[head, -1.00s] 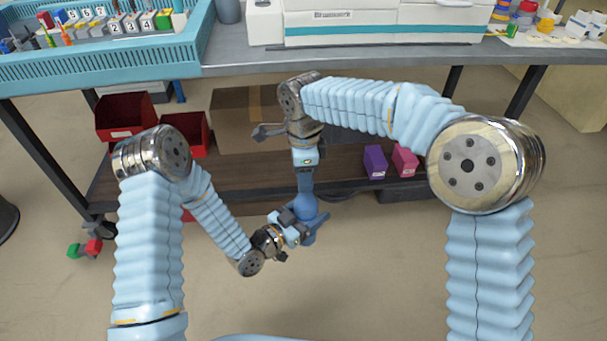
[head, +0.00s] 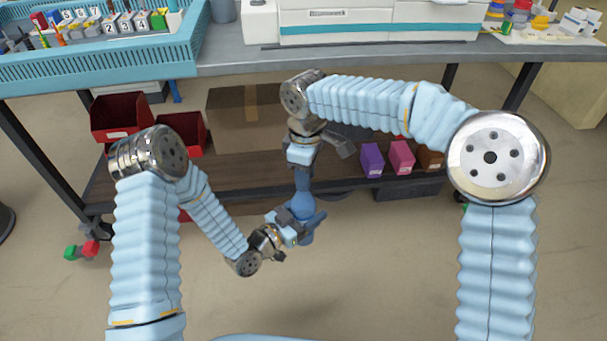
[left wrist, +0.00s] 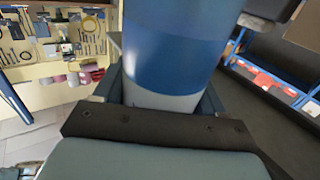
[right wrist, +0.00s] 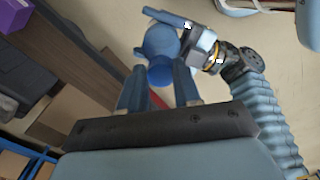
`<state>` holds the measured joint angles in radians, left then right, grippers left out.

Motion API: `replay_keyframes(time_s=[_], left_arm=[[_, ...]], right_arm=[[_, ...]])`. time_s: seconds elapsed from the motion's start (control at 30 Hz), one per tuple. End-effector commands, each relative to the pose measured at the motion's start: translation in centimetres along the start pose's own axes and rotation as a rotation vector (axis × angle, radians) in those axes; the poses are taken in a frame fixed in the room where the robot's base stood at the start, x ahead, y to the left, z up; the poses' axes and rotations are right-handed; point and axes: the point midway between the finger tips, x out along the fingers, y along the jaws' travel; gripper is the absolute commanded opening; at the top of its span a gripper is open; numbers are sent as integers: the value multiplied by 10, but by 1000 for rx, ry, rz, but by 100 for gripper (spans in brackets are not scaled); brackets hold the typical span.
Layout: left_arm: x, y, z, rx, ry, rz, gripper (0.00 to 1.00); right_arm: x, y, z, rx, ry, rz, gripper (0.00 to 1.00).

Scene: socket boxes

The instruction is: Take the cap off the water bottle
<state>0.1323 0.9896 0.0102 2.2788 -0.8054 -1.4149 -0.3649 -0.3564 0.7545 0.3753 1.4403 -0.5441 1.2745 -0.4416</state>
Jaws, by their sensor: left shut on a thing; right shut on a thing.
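The blue water bottle (head: 302,206) is held in the air in front of the bench. My left gripper (head: 303,226) is shut around its body. In the left wrist view the bottle (left wrist: 175,45) fills the space between the fingers, blue above and pale grey below. My right gripper (head: 303,188) points down from above, its fingers at the bottle's top. In the right wrist view the darker blue cap (right wrist: 161,75) lies between the right fingers, against the bottle (right wrist: 160,42). The fingers partly hide the cap in the head view, and I cannot tell whether it is loose.
The workbench (head: 390,55) stands behind my arms with a teal tray (head: 130,60). Its lower shelf (head: 235,180) carries red bins (head: 120,118), a cardboard box (head: 238,120) and purple (head: 372,160) and pink (head: 401,157) boxes. The floor around the bottle is clear.

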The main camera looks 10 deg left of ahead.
Motion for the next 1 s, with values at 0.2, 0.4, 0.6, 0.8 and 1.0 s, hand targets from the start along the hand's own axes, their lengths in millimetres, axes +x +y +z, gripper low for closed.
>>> replay_keyframes(time_s=[0.2, 0.4, 0.6, 0.8, 1.0], left_arm=[[1, 5, -1, 5, 1, 13, 0], [2, 4, -1, 5, 0, 12, 0], [1, 3, -1, 4, 0, 9, 0], [1, 2, -1, 4, 0, 7, 0], [1, 2, 0, 3, 0, 5, 0]], right_arm=[[-2, 2, -4, -654, 9, 2, 0], [-2, 2, -5, -1047, 6, 2, 0], [-2, 2, -5, -1089, 5, 0, 0], [-2, 3, -5, -1091, 5, 2, 0], [-2, 3, -5, -1089, 4, 1, 0]])
